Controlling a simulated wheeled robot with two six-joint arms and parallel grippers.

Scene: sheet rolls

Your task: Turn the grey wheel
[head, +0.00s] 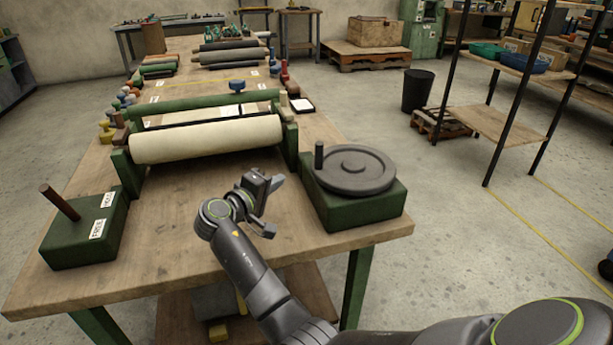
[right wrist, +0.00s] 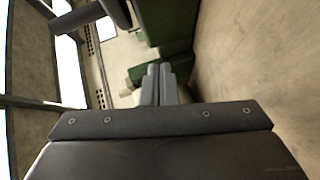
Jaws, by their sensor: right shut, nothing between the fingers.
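The grey wheel (head: 355,169) lies flat on top of a green box (head: 368,208) at the right front of the wooden table. A dark upright handle (head: 319,156) stands at the wheel's left rim. My right gripper (head: 276,181) is to the left of the green box, above the table, apart from the wheel. It is shut and empty. In the right wrist view its fingers (right wrist: 158,84) are together, and part of the wheel (right wrist: 90,14) with its handle (right wrist: 65,46) shows at the upper left. My left gripper is not in view.
A cream roll (head: 206,139) in a green frame spans the table behind my gripper. A green box with a tilted lever (head: 60,202) sits at the left front. The wooden table (head: 165,225) is bare between the two boxes.

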